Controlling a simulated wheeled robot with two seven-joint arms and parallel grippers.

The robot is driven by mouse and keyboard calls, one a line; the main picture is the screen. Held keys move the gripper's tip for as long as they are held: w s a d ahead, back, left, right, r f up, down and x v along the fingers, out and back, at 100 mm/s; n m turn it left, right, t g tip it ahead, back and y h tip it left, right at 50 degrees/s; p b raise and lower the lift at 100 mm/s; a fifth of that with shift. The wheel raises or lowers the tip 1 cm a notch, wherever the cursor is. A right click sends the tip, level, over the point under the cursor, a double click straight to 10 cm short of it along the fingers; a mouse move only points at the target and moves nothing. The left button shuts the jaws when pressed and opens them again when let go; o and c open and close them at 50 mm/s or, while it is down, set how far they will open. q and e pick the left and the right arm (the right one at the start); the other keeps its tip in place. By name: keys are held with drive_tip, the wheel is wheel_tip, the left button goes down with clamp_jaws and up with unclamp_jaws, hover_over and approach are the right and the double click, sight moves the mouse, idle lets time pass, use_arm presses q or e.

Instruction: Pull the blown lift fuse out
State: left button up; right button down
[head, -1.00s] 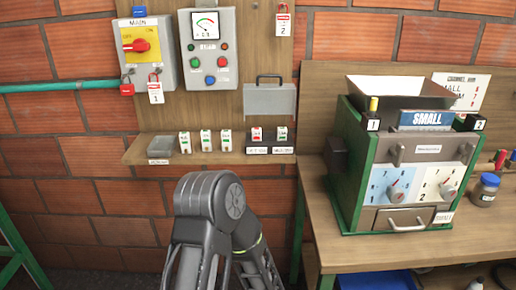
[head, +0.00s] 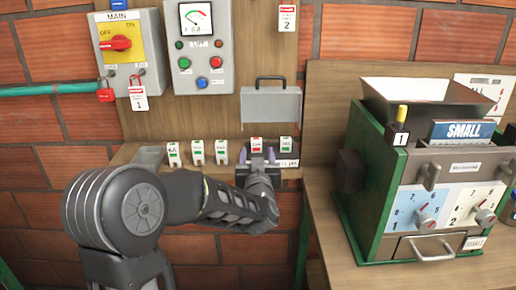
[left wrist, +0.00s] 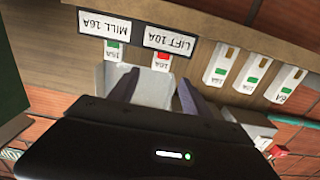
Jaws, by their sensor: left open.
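The lift fuse (head: 257,144) is a white block with a red flag, standing on the shelf below the grey cover. In the left wrist view, the red-flagged fuse (left wrist: 162,60) stands by the "LIFT 10A" label (left wrist: 170,41). My left gripper (head: 257,158) is open at this fuse, one finger on each side. My right gripper is not in view.
The green-flagged mill fuse (head: 286,144) stands close to the right. Several green-flagged fuses (head: 197,152) and a grey tray (head: 150,156) are on the shelf to the left. The raised grey cover (head: 270,108) is above. A green-framed machine (head: 376,190) stands right.

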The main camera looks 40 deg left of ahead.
sight(257, 143)
use_arm(q)
drive_tip(key=shift+x, duration=1.1)
drive_tip(key=shift+s+d, duration=0.1)
drive_tip(key=shift+d, duration=0.05)
drive_tip(key=p+x, duration=0.1)
drive_tip(key=x, duration=0.4)
drive_tip(key=shift+f+p, duration=0.1)
drive_tip(key=shift+p, duration=0.25)
clamp_jaws()
